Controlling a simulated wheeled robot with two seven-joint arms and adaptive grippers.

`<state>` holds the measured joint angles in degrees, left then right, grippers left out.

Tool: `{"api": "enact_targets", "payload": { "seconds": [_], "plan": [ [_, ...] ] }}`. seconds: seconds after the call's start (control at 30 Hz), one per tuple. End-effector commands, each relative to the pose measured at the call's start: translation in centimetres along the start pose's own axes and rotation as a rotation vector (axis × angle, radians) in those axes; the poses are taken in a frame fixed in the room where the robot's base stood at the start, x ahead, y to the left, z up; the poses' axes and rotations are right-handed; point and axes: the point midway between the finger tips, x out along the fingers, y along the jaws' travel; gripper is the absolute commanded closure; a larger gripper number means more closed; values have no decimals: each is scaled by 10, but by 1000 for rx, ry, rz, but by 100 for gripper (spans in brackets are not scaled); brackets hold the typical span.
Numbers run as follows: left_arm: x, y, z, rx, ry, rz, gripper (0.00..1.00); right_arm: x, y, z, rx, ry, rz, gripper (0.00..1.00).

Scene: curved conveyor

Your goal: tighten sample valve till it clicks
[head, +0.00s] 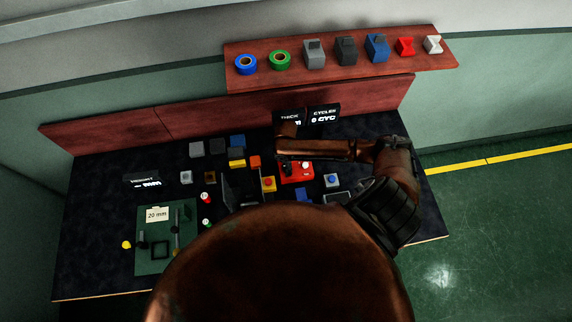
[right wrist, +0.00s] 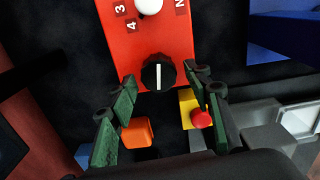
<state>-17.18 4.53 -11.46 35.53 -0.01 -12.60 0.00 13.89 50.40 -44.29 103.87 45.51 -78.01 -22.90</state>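In the right wrist view, a red box (right wrist: 145,38) carries a black round knob (right wrist: 158,73) with a white pointer line. A white ball-shaped part (right wrist: 149,6) and printed figures 3 and 4 are above it. No part is labelled as the sample valve. My right gripper (right wrist: 159,82) is open, with its green-padded fingers on either side of the knob and a visible gap to it. In the head view the red box (head: 297,173) is on the dark table below my right forearm; the gripper cannot be made out there. My left gripper is not in view.
A yellow block with a red button (right wrist: 198,115) and an orange block (right wrist: 136,133) lie close to the right fingers. Several small blocks and a green board (head: 152,262) occupy the table's left half. A raised red shelf (head: 330,80) holds several objects behind.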

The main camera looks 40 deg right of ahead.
Motion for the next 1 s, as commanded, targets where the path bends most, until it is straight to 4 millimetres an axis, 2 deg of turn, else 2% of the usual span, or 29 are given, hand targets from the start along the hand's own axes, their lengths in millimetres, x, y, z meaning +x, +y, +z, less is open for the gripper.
{"api": "enact_targets", "payload": {
  "seconds": [0.07, 0.57, 0.73, 1.0],
  "plan": [
    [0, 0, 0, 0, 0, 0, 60, 0, 0, 0, 0, 0, 0, 61],
    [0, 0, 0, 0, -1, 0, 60, 0, 0, 0, 0, 0, 0, 95],
    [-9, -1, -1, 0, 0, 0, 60, -3, 0, 0, 34, 0, -1, 95],
    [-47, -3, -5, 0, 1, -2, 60, -6, 1, -1, 234, 3, -2, 95]
  ]
}}
